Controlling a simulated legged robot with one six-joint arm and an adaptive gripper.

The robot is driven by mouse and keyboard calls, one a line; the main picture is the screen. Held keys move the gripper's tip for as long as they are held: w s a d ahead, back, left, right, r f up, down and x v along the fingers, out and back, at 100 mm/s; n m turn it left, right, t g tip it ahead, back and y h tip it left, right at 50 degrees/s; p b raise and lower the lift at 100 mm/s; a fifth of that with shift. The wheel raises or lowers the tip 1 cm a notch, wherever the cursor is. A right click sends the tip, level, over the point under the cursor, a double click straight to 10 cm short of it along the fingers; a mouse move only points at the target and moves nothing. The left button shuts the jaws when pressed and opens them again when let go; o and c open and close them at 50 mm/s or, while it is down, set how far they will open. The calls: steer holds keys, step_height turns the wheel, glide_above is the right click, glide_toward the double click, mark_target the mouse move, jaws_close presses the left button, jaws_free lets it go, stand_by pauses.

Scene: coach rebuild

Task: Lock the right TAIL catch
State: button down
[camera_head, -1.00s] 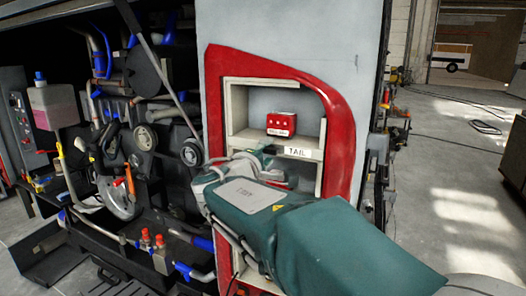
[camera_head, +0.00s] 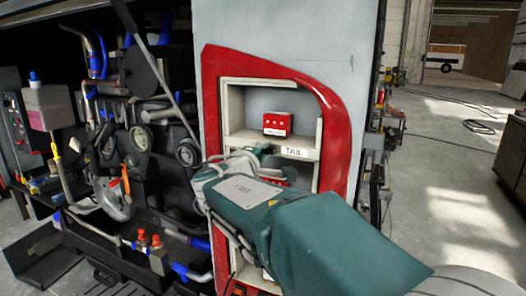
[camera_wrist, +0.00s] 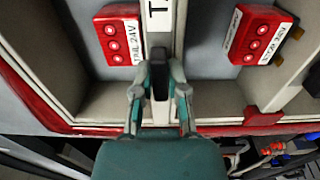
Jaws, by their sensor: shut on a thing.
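A pale shelf with a white TAIL label (camera_head: 299,153) crosses the red-framed bay (camera_head: 338,140). My gripper (camera_wrist: 160,72) is at the shelf's front edge, left of the label in the head view. Its fingers are shut on a small dark piece (camera_wrist: 160,82) there. I cannot tell from its shape whether this is the right TAIL catch. A red box marked TAIL 24V (camera_wrist: 118,36) is left of the fingers in the wrist view. A second red box (camera_wrist: 258,34), with two tan tabs, is to the right. My arm hides much of the lower bay in the head view.
The grey panel (camera_head: 285,45) surrounds the bay. Left of it is an open engine area with hoses, pulleys (camera_head: 141,138) and a pink fluid bottle (camera_head: 48,105). The floor (camera_head: 450,150) to the right is mostly open, with cables lying on it.

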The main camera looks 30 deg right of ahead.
steer(key=shift+d+n, duration=0.15)
steer(key=shift+n, duration=2.55)
steer(key=c, duration=0.7)
jaws_free()
steer(key=shift+o, duration=0.2)
steer(key=shift+d, duration=0.2)
steer(key=shift+w, duration=0.1)
steer(key=shift+a, duration=0.15)
steer(key=shift+s+a, duration=0.25)
steer(key=shift+a, duration=0.2)
steer(key=v, duration=1.1)
